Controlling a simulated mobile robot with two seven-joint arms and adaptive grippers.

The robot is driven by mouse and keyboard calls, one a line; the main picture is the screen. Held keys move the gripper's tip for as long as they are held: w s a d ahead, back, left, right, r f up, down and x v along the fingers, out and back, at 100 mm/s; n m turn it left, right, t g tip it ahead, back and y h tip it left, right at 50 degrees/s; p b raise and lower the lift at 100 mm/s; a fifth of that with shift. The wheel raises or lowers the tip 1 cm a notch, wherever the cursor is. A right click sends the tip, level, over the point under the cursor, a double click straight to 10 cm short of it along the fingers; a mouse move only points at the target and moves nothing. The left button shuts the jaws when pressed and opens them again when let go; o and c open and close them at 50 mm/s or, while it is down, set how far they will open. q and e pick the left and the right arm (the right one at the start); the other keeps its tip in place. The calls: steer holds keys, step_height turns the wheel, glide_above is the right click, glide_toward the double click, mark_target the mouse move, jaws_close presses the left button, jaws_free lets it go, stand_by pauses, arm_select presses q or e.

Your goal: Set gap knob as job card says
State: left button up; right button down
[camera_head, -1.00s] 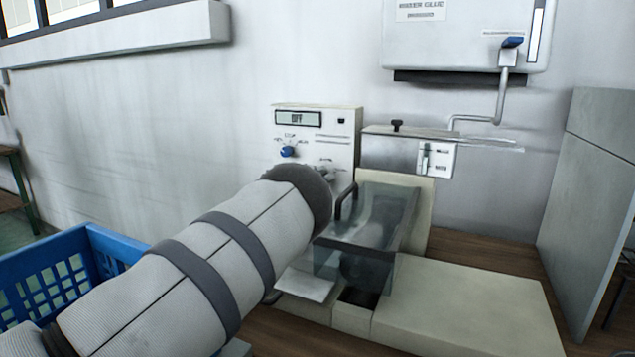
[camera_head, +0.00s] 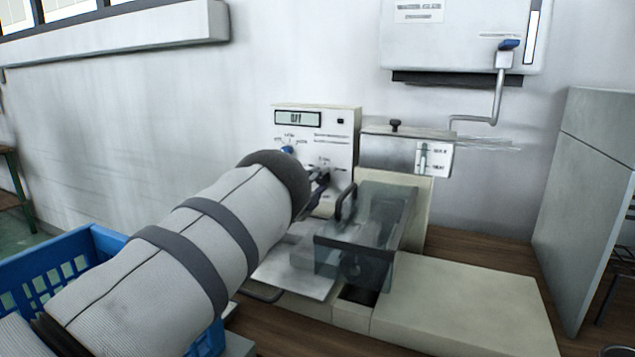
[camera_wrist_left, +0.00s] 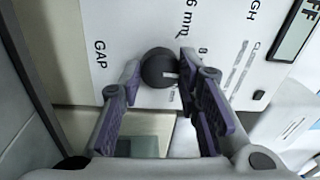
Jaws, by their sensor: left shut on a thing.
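The gap knob (camera_wrist_left: 158,68) is a round dark knob with a pale pointer line, on a white panel beside the printed word GAP and the marks 6 mm and 8. The pointer is toward the 8 side in the left wrist view. My left gripper (camera_wrist_left: 160,72) is shut on it, one finger on each side. In the head view the left gripper (camera_head: 319,182) reaches the lower front of the white control panel (camera_head: 345,125), and my arm hides part of it. The panel's display (camera_head: 298,119) reads OFF. I cannot identify a job card. My right gripper is out of view.
A blue knob (camera_head: 287,150) sits just above my wrist. A clear guard with a dark handle (camera_head: 346,201) stands right of the gripper, close by. A blue crate (camera_head: 60,262) is at lower left. A white wall box (camera_head: 465,45) with a lever hangs above right.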

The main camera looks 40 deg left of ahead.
arm_select(q)
steer(key=shift+n, duration=0.3)
steer(key=o, duration=1.1)
steer(key=shift+d, duration=0.1)
steer(key=shift+o, duration=0.2)
steer(key=r+v, duration=0.1)
steer(key=v, duration=1.1)
steer(key=shift+f, duration=0.5)
